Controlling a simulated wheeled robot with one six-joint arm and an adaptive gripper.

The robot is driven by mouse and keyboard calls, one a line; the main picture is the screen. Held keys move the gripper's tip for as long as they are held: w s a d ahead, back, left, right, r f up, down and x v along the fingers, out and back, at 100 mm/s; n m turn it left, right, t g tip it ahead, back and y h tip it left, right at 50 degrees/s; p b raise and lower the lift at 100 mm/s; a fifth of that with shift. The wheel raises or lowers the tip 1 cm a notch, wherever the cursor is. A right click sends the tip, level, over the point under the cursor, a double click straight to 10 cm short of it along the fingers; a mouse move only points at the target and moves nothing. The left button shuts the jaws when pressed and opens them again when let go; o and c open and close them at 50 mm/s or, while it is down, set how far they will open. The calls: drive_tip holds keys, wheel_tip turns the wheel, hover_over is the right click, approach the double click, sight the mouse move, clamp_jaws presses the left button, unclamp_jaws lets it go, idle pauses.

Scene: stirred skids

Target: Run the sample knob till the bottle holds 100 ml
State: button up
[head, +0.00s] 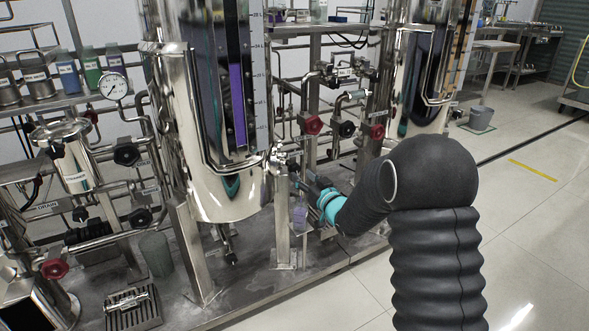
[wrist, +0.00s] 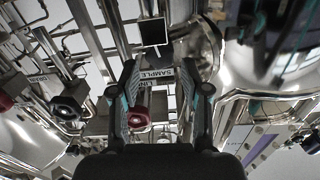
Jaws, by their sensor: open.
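My gripper (head: 309,184) reaches in beside the left steel tank, at the end of my black arm. In the wrist view its two fingers (wrist: 158,72) stand apart, with a SAMPLE label (wrist: 160,74) showing between them. The sample knob itself is not clear; dark fittings lie around the label. A small bottle (head: 299,216) with purple contents stands below the gripper in the head view. Its level marks are too small to read, and I cannot make it out in the wrist view.
The left tank (head: 225,190) stands close beside the gripper. Red (head: 312,125) and black (head: 345,129) valve knobs sit on the pipes behind. A post (head: 282,225) stands left of the bottle.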

sight(297, 170)
drive_tip(key=x, duration=0.6)
drive_tip(key=shift+w+a, duration=0.2)
clamp_jaws()
